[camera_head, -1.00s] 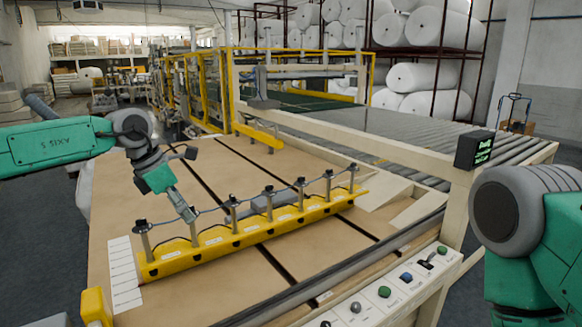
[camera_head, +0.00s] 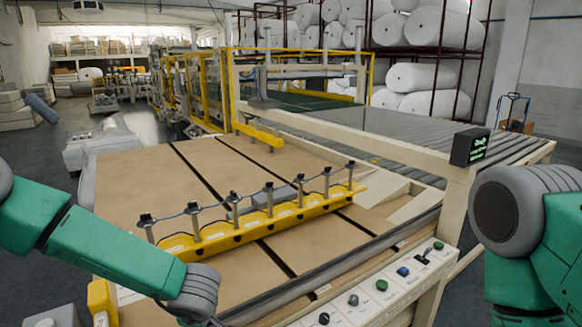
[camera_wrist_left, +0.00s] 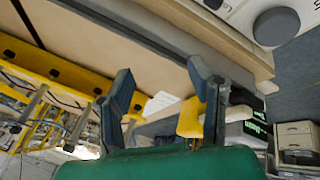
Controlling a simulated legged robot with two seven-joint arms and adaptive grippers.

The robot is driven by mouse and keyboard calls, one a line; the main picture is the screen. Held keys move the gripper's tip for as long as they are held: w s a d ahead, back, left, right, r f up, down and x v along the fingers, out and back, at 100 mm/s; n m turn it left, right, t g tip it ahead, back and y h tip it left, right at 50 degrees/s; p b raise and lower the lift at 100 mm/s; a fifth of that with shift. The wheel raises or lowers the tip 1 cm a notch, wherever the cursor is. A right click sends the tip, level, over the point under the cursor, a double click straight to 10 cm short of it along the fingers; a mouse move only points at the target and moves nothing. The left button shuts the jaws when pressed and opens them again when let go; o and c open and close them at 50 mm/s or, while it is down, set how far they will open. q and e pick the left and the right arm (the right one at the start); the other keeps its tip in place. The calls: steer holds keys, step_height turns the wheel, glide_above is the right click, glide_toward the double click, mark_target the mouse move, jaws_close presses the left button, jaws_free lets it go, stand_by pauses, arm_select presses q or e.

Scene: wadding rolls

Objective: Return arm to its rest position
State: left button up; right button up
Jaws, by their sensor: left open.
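My left arm (camera_head: 120,250) comes in from the left and crosses the front left corner of the table in the head view. Its grey wrist joint (camera_head: 197,293) is at the bottom edge, and its gripper is below the picture there. In the left wrist view my left gripper (camera_wrist_left: 165,88) is open, with its two dark fingers spread apart and nothing between them. The table edge and a yellow part show behind the fingers. My right arm (camera_head: 530,225) is at the right edge; its gripper is out of view.
A brown-topped table (camera_head: 130,185) carries a yellow bar (camera_head: 265,222) with several upright posts. A control panel (camera_head: 370,290) with knobs runs along the front edge. A small display (camera_head: 470,147) stands on a beam at right. White rolls (camera_head: 430,75) fill racks behind.

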arm_select(q)
steer(key=s+f+m+h, duration=0.1)
steer(key=s+f+m, duration=0.65)
steer(key=s, duration=0.35)
steer(key=s+a+f+m+g, duration=0.1)
steer(key=s+a+m+g, duration=0.15)
steer(key=s, duration=0.55)
steer(key=s+a+f+m+g+h, duration=0.1)
steer(key=s+a+m, duration=0.2)
steer(key=s, duration=0.5)
steer(key=s+a+f+m+g, duration=0.1)
steer(key=s+a+f+m, duration=0.15)
steer(key=s, duration=0.55)
step_height(320, 180, down, 18)
steer(key=b, duration=1.9)
steer(key=shift+w+r+h, duration=0.15)
steer(key=shift+r+h, duration=0.1)
steer(key=shift+h, duration=0.05)
arm_select(e)
step_height(320, 180, down, 19)
arm_select(q)
steer(key=c, duration=0.3)
arm_select(e)
steer(key=shift+c, duration=0.7)
arm_select(q)
steer(key=shift+a, duration=0.1)
arm_select(e)
steer(key=shift+w, duration=0.1)
